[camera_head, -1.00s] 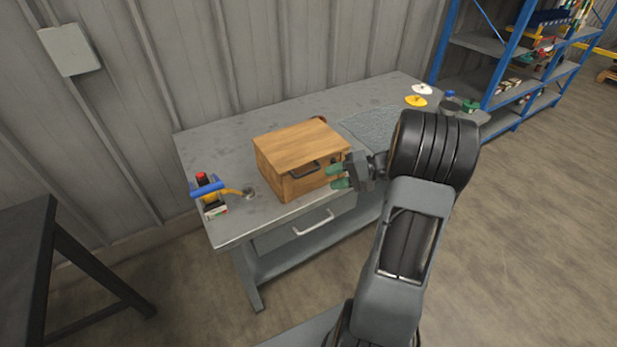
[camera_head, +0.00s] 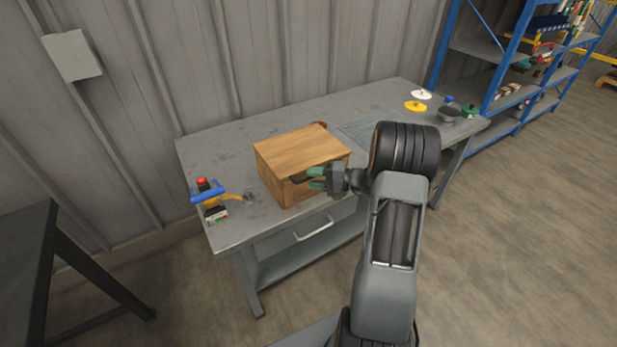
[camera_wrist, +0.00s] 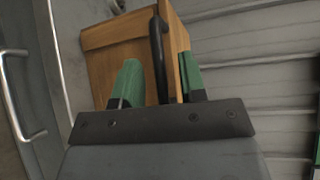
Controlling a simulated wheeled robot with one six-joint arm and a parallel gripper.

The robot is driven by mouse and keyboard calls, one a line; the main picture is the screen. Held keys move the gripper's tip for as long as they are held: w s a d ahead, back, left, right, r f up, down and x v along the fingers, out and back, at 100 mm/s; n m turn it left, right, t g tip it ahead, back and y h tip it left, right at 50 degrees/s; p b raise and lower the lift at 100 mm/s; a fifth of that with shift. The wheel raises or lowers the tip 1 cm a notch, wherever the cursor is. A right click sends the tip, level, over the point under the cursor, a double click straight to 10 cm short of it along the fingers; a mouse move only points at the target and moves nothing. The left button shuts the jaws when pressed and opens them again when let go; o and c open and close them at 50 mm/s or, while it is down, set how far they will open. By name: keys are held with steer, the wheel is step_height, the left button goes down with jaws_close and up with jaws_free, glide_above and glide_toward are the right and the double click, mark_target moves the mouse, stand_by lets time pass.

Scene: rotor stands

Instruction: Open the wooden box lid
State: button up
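The wooden box (camera_head: 295,150) stands on the grey workbench with its lid (camera_head: 298,145) closed. A dark handle (camera_head: 300,181) is on its front face, partly hidden by my gripper in the head view. My gripper (camera_head: 316,179) is at the front of the box, its green-tipped fingers pointing at the handle. In the wrist view the two green fingers (camera_wrist: 160,85) are apart, and the black handle (camera_wrist: 158,50) runs between them with visible space on the left side. The wooden box (camera_wrist: 120,55) fills the area beyond the fingers.
The grey workbench (camera_head: 220,150) has a drawer with a metal handle (camera_head: 314,228) below the box. A blue-and-yellow tool with a red top (camera_head: 207,196) stands at the left. White and yellow discs (camera_head: 416,105) lie at the back right. Blue shelving (camera_head: 490,60) stands beyond.

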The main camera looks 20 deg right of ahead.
steer(key=shift+x, duration=1)
jaws_close()
